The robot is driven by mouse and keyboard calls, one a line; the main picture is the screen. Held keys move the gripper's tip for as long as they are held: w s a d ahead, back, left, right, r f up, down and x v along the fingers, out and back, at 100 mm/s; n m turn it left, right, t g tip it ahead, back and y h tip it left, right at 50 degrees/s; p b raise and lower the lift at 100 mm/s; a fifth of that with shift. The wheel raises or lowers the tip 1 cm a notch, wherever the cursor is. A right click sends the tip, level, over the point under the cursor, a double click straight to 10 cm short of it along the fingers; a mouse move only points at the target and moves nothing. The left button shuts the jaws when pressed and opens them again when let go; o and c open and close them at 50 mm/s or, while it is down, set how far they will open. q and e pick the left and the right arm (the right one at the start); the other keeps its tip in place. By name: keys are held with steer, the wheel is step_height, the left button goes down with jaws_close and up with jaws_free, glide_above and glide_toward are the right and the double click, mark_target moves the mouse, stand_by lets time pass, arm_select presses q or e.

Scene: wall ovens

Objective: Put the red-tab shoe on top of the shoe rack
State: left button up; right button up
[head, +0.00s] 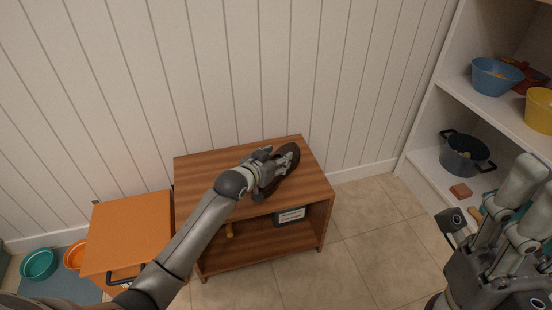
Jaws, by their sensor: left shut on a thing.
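The shoe rack (205,165) is a low wooden unit with a flat top and an open shelf below, standing against the panelled wall. A dark brown shoe (291,154) is at the right part of the rack's top. My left gripper (268,172) is shut on this shoe, reaching over the rack from the front left. The gripper covers part of the shoe, and I cannot make out a red tab. Whether the shoe's sole touches the top is hard to tell. My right gripper (490,235) is at the lower right, away from the rack; its jaw state is unclear.
A small sign (290,216) is in the rack's lower shelf. White shelves (500,108) with bowls and a pot (463,158) stand at right. Tiled floor is clear between.

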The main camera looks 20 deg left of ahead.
arm_select(q)
steer(key=shift+f, duration=0.4)
steer(key=o, duration=1.3)
steer(key=shift+o, duration=0.3)
